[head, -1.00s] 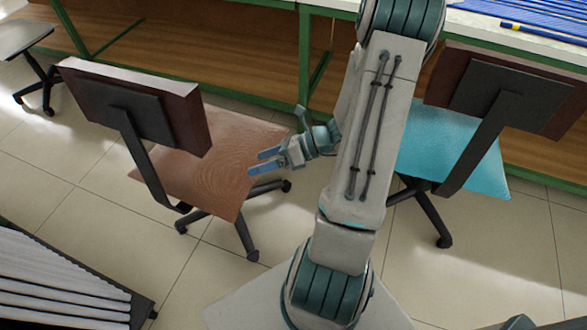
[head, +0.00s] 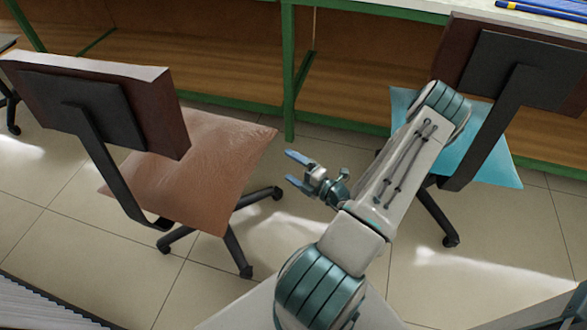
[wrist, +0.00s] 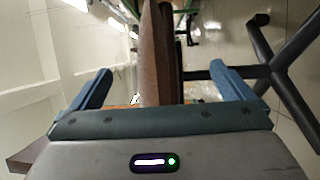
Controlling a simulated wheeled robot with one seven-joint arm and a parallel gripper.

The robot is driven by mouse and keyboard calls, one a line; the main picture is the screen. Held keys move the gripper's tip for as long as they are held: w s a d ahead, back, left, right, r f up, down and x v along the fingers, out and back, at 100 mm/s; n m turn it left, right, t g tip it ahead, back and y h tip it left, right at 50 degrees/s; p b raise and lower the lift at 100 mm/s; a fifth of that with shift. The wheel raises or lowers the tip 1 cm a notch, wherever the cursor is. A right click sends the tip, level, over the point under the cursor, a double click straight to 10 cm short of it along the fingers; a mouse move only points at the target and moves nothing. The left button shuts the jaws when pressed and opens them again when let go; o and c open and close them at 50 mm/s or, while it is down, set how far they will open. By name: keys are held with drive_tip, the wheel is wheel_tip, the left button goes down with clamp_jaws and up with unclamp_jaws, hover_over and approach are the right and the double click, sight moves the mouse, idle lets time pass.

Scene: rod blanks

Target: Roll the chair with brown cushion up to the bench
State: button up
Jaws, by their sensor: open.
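The chair with the brown cushion (head: 205,160) stands at the left in the head view. Its dark backrest (head: 85,105) faces me, and its wheeled base (head: 235,245) shows below the seat. My gripper (head: 290,168) is open and empty, just right of the cushion and apart from it in the picture. In the wrist view the brown cushion (wrist: 155,60) shows edge-on between the open fingers (wrist: 165,92), beyond them. The bench (head: 400,75), with green legs and a wooden panel, runs along the back, apart from the chair.
A chair with a blue cushion (head: 485,145) stands to the right, close to my arm. Part of another chair (head: 10,95) shows at the far left edge. A ridged grey item (head: 35,305) lies at bottom left.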

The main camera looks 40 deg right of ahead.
sight(265, 150)
drive_tip(key=b+x, duration=0.4)
drive_tip(key=x, duration=0.9)
drive_tip(key=shift+w+a, duration=0.25)
drive_tip(key=shift+w, duration=0.1)
drive_tip(key=c, duration=2.1)
drive_tip(key=shift+o, duration=0.2)
drive_tip(key=shift+w+d, duration=0.1)
